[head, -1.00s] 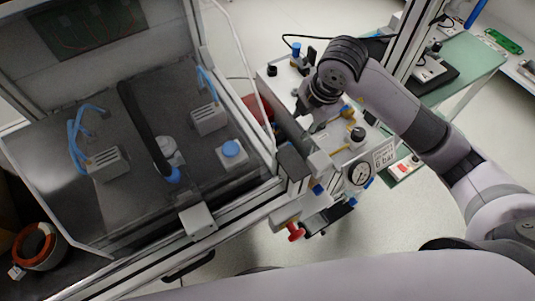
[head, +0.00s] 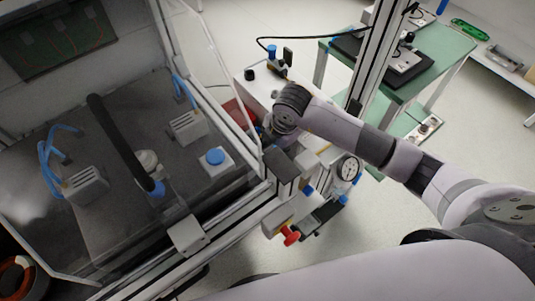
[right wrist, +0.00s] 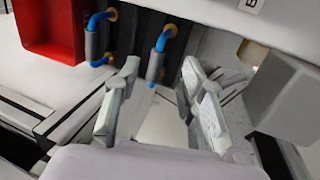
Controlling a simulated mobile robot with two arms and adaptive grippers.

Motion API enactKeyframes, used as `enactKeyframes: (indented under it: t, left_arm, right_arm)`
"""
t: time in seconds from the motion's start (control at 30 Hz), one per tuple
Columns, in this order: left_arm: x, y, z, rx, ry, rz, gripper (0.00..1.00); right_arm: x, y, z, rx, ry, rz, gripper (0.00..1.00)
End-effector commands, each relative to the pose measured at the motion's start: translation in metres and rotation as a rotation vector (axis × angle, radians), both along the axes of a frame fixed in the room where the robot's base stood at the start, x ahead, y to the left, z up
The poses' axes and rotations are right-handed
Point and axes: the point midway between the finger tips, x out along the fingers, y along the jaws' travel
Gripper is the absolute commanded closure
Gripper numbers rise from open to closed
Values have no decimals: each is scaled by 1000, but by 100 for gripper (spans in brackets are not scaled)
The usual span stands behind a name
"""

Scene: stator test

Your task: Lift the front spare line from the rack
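In the right wrist view, two spare lines hang on a dark rack (right wrist: 140,28). Each is a short blue hose with a grey sleeve and brass-coloured fittings. One spare line (right wrist: 157,62) is ahead of the gap between my right fingers; the other spare line (right wrist: 93,42) is farther left, beside a red bin. My right gripper (right wrist: 160,100) is open and empty, its fingertips just short of the nearer line. I cannot tell whether they touch it. In the head view my right arm's wrist hides the rack and the gripper. My left gripper is not in view.
A red bin (right wrist: 50,28) is left of the rack, and a grey block (right wrist: 285,95) is close on the right. In the head view, a glass-walled test cell (head: 215,90), a pressure gauge (head: 347,168) and a red knob (head: 290,237) surround the arm.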

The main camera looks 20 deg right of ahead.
Motion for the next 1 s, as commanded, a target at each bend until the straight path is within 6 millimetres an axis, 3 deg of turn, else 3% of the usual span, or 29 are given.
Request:
enactKeyframes:
  t: [0.3,0.63,1.0]
  left_arm:
    - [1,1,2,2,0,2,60]
    - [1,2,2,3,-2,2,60]
    - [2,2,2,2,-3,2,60]
  right_arm:
    - [13,8,-41,-1,3,-1,63]
    - [15,8,-47,0,1,0,64]
    - [15,8,-47,0,1,0,88]
